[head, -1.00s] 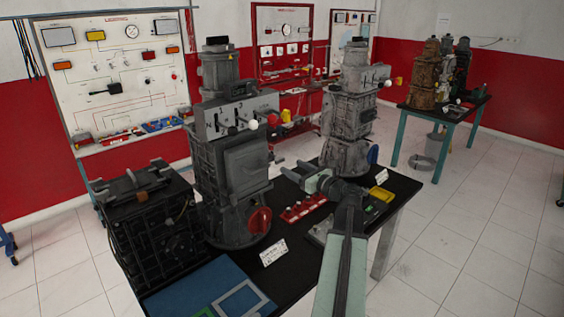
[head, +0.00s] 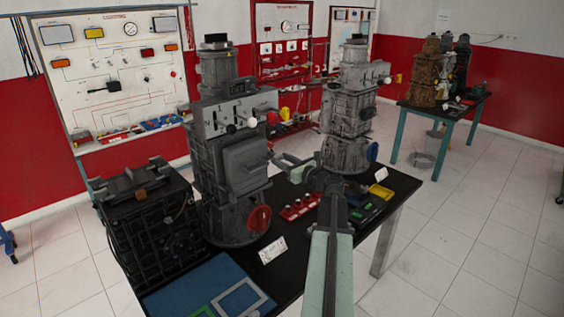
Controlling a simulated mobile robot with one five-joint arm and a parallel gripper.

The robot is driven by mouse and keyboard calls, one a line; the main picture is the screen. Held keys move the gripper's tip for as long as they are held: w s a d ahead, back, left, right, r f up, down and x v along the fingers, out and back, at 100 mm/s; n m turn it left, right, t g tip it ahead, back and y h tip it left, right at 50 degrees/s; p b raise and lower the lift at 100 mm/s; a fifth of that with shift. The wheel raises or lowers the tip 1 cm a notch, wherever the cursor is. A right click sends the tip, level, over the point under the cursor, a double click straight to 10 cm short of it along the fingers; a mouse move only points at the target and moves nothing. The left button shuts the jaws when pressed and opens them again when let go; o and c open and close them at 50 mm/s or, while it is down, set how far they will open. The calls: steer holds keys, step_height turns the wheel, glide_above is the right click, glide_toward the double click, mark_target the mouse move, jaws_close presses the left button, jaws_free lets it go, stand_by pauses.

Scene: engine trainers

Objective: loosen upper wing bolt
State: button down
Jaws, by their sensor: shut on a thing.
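The tall grey machine unit (head: 242,168) stands on the black table, with a square side cover, a lever panel on top and a red wheel low down. My gripper (head: 277,158) is at the right edge of this unit, beside the square cover. Its jaws are shut on a small part there, at the height of the upper wing bolt. The bolt itself is too small and too covered by the jaws to make out clearly. My arm reaches up from the bottom of the view.
A second grey unit (head: 346,128) stands just right of and behind my gripper. Red parts (head: 300,207) and a yellow tray (head: 381,192) lie on the table (head: 405,187). A black engine block (head: 150,235) stands at the left.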

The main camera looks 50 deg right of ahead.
steer(key=shift+n, duration=0.3)
steer(key=n, duration=0.3)
steer(key=shift+r, duration=0.1)
steer(key=n, duration=0.5)
steer(key=shift+w+a, duration=0.1)
steer(key=shift+n, duration=4.7)
steer(key=shift+f, duration=0.2)
